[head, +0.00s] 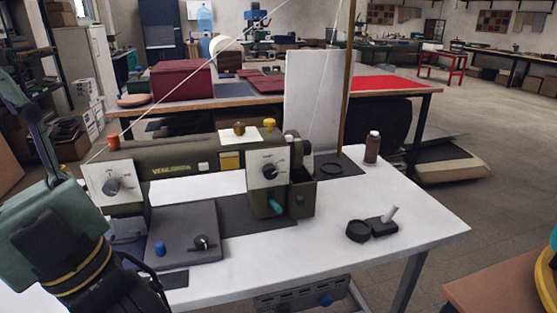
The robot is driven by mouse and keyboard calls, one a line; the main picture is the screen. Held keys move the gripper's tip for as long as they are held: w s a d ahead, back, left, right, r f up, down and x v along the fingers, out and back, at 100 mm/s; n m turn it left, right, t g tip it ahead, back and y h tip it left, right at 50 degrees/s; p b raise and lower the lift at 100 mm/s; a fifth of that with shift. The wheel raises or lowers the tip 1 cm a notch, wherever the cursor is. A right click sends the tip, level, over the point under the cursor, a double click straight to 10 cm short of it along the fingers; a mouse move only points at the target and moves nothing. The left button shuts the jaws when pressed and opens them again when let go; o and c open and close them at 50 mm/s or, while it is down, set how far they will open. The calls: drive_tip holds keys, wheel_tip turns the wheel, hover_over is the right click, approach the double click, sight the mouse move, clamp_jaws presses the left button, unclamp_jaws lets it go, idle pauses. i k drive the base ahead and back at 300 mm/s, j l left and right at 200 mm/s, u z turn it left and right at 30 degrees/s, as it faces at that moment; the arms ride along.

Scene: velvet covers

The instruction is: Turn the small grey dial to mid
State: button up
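A sewing machine (190,167) with a long dark-green arm stands on a white table. A small grey dial (111,186) sits on the pale plate at its left end. A darker dial (269,171) with a light pointer mark is on the pale plate of the right-hand head. The left dial's markings are too small to read, so I cannot tell its setting. My arm fills the lower left, left of the machine and apart from the grey dial in the picture. My gripper's fingertips cannot be made out, and whether it is open or shut does not show.
A blue knob (160,248) and a black knob (201,242) are on the machine's flat bed. A brown spool (372,147), a black round cup (358,231) and a small black-based tool (382,226) stand on the table's right side. The table's right front is mostly clear.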

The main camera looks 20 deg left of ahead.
sight(110, 188)
drive_tip(key=u, duration=1.4)
drive_tip(key=j+u, duration=0.25)
drive_tip(key=j, duration=0.4)
drive_tip(key=k, duration=0.05)
